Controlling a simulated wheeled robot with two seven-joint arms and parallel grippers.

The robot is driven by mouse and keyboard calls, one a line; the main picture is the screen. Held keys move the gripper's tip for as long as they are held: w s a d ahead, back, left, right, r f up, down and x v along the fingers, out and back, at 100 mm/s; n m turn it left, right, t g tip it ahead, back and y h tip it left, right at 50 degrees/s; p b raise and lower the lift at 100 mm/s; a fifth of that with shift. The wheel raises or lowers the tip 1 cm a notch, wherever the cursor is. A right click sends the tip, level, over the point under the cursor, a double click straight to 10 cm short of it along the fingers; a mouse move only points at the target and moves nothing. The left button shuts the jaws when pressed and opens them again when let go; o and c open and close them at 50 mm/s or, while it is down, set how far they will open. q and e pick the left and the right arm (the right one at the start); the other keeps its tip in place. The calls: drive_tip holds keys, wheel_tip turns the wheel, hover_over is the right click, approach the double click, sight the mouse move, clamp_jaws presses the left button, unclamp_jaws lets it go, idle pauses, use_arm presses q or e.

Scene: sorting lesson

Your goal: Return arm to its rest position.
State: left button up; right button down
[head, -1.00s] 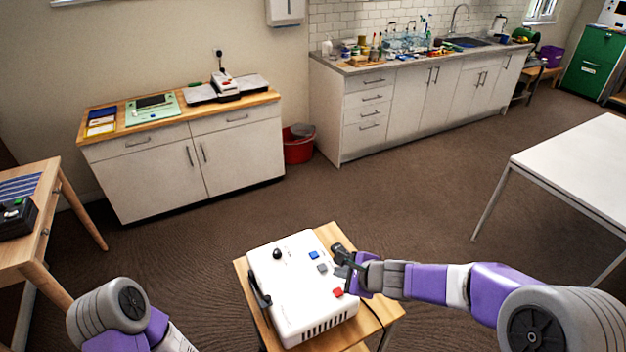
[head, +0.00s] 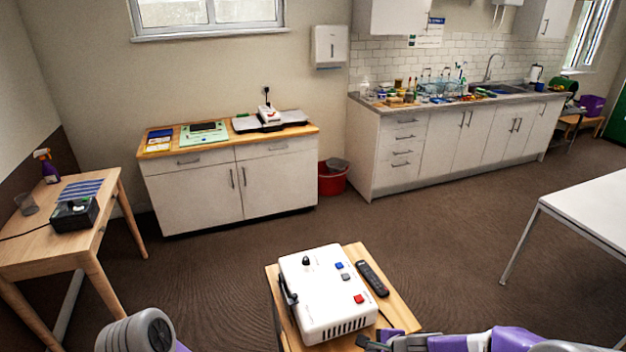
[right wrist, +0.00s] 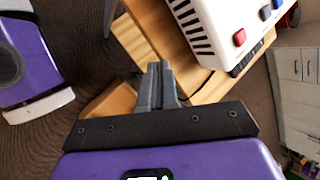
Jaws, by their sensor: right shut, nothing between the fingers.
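My right arm comes in from the right at the bottom of the head view. Its gripper (head: 369,341) is low beside the near right corner of a small wooden table (head: 402,312). In the right wrist view its fingers (right wrist: 157,84) are together with nothing between them. A white box (head: 322,293) with a black knob, blue, grey and red buttons stands on that table, and its vented side shows in the right wrist view (right wrist: 213,18). A black remote (head: 372,278) lies to the right of the box. My left arm shows only in part at the bottom left; its gripper is out of view.
A wooden desk (head: 104,190) with a black device (head: 74,215) and a spray bottle (head: 46,166) stands at the left. A low cabinet (head: 232,185) and a red bin (head: 332,178) stand behind. A white table (head: 590,215) is at the right. The floor between is clear.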

drive_tip(key=s+f+n+g+h, duration=0.1)
drive_tip(key=s+f+n+g, duration=0.1)
drive_tip(key=s+f+n, duration=0.35)
drive_tip(key=s+f+n+g+h, duration=0.1)
drive_tip(key=s+f+n+g, duration=0.15)
drive_tip(key=f, duration=0.55)
drive_tip(key=s+a+f+n+y, duration=0.2)
drive_tip(key=s+a+f+n, duration=0.3)
drive_tip(key=s+f+n, duration=0.2)
drive_tip(key=s+f, duration=0.1)
drive_tip(key=s, duration=0.1)
drive_tip(key=shift+s, duration=0.4)
